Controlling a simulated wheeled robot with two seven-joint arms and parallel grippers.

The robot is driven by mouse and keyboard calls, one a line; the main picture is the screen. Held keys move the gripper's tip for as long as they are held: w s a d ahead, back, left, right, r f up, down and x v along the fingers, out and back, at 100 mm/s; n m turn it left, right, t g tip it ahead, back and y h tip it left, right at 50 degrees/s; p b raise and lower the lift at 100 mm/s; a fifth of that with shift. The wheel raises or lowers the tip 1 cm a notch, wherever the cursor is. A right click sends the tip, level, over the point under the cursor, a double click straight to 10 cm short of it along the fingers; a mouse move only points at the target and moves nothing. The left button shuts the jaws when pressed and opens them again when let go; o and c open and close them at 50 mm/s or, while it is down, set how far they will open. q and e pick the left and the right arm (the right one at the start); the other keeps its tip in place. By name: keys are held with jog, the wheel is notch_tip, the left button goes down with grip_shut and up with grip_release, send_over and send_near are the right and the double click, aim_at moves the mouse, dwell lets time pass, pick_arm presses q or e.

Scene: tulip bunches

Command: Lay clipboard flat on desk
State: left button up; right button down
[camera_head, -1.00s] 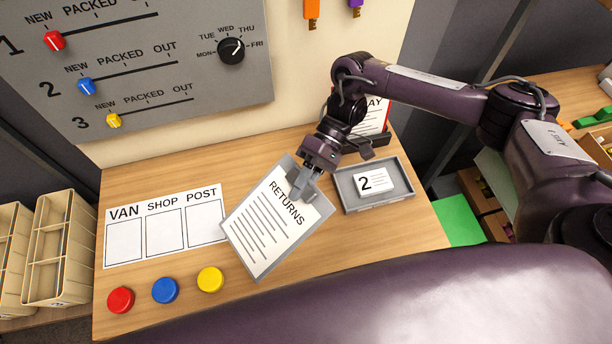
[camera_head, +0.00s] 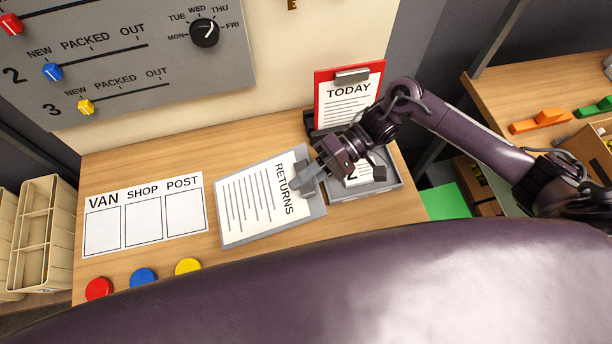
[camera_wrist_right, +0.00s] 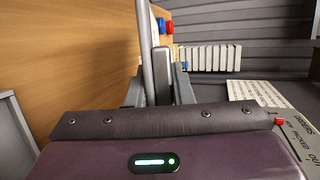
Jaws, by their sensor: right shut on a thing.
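The grey RETURNS clipboard (camera_head: 223,236) with its white sheet is over the wooden desk, right of the VAN/SHOP/POST sheet. It looks close to level with the desktop; I cannot tell whether it touches the wood. My right gripper (camera_head: 303,186) is shut on its clip end, at the board's right side, and hides part of the clip. In the right wrist view the clipboard (camera_wrist_right: 146,50) shows nearly edge-on as a thin grey slab at the fingers, beside the wooden desktop (camera_wrist_right: 85,50). My left gripper is in neither view.
A grey tray (camera_head: 393,186) with a card marked 2 lies just right of the clipboard, partly under my arm. A red TODAY clipboard (camera_head: 321,92) stands behind. The VAN/SHOP/POST sheet (camera_head: 190,192) and red, blue (camera_head: 143,278) and yellow buttons lie left and front.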

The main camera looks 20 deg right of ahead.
jog(key=shift+d+r+p, duration=0.15)
jog(key=shift+p, duration=0.15)
jog(key=shift+w+f+b, duration=0.1)
jog(key=shift+f+b, duration=2.35)
jog(key=shift+f, duration=1.3)
jog(key=shift+f, duration=0.35)
jog(key=c, duration=1.2)
grip_release()
jog(key=shift+d, duration=0.1)
jog(key=b+v, duration=0.2)
jog(key=v, duration=0.9)
